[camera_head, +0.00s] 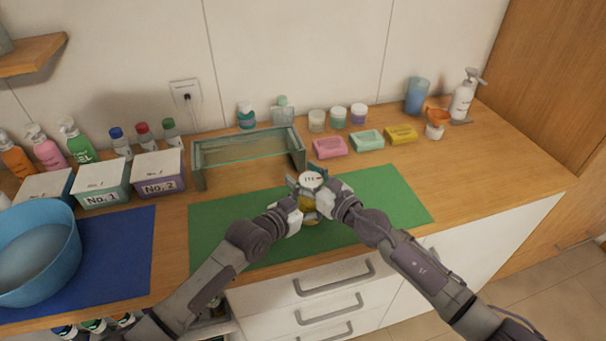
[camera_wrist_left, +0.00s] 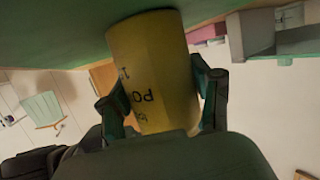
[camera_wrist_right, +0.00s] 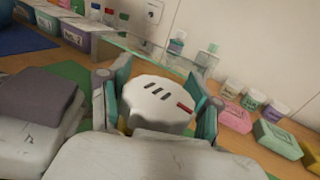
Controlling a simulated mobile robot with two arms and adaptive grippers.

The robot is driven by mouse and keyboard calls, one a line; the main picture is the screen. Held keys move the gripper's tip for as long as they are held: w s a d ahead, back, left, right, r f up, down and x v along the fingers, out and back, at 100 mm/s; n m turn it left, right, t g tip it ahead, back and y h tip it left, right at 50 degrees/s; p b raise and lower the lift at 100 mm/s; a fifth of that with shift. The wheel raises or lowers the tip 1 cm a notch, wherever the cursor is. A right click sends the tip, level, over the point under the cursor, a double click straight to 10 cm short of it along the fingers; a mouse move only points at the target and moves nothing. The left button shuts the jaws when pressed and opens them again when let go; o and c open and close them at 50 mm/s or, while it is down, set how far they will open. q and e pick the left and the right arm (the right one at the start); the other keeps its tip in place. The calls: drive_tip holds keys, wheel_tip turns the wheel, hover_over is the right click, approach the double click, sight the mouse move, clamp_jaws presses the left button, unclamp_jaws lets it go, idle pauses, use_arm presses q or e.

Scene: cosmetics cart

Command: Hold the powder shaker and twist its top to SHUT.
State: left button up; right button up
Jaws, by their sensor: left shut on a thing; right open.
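The powder shaker has a yellow body and a round white top. The yellow body (camera_wrist_left: 152,75) shows in the left wrist view between the fingers of my left gripper (camera_wrist_left: 160,98), which is shut on it. It stands over the green mat (camera_head: 385,195). The white top (camera_wrist_right: 158,102) shows in the right wrist view with several dark slots and one red mark. My right gripper (camera_wrist_right: 160,105) is open, with one finger on each side of the top. I cannot tell whether the fingers touch it. In the head view the top (camera_head: 311,180) faces up; my grippers hide most of the body.
A glass-sided tray (camera_head: 200,178) stands behind the mat. Pink (camera_head: 329,147), mint (camera_head: 367,140) and yellow (camera_head: 401,134) soap bars lie behind to the right. Labelled boxes and a blue basin (camera_head: 65,262) stand at left. The mat's right part is clear.

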drive_tip(key=shift+w+a, duration=0.1)
drive_tip(key=c, duration=1)
